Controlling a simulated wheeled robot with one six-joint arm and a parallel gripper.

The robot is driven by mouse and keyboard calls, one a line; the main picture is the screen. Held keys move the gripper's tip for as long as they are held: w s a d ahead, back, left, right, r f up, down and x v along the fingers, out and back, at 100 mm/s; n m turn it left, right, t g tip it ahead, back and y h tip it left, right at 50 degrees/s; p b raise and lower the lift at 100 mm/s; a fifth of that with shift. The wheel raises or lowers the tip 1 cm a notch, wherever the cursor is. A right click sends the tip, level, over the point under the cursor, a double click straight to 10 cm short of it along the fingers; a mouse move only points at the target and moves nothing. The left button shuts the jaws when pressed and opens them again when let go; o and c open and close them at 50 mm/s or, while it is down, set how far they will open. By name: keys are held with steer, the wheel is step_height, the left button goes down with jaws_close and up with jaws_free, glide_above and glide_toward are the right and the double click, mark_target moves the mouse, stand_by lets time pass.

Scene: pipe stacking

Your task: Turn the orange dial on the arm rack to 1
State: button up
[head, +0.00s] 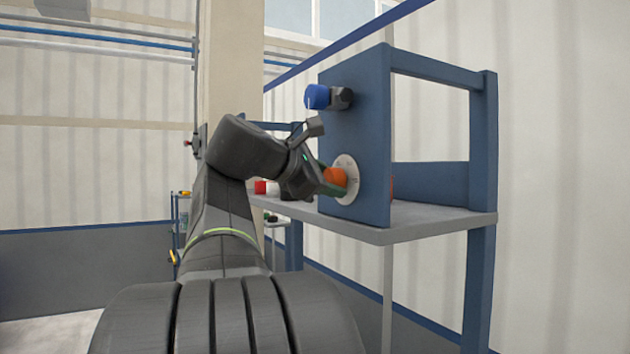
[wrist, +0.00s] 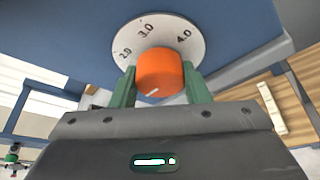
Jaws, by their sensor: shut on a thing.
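The orange dial (head: 335,177) sits on a round white scale plate (head: 350,172) on the side panel of the blue rack (head: 360,110). In the wrist view the orange dial (wrist: 160,74) is between the green fingers of my gripper (wrist: 160,90), which are shut on its sides. The white line on the knob points to the lower left in that view. The scale plate (wrist: 155,28) shows the marks 2.0, 3.0 and 4.0 along its upper part. Its lower part, and any mark 1, is hidden behind the dial and my gripper.
A blue knob (head: 317,96) on a dark mount sticks out of the panel above the dial. The grey shelf (head: 420,222) runs under the panel. Red and white objects (head: 266,187) lie behind my gripper. Smaller racks stand farther back.

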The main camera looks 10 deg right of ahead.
steer(key=o, duration=1)
steer(key=b+v, duration=0.2)
steer(key=v, duration=1.1)
steer(key=shift+s+a, duration=0.25)
steer(key=shift+a, duration=0.1)
steer(key=shift+d, duration=0.1)
steer(key=p+x, duration=0.2)
steer(key=x, duration=1.1)
steer(key=shift+w+d, duration=0.25)
steer(key=shift+w, duration=0.05)
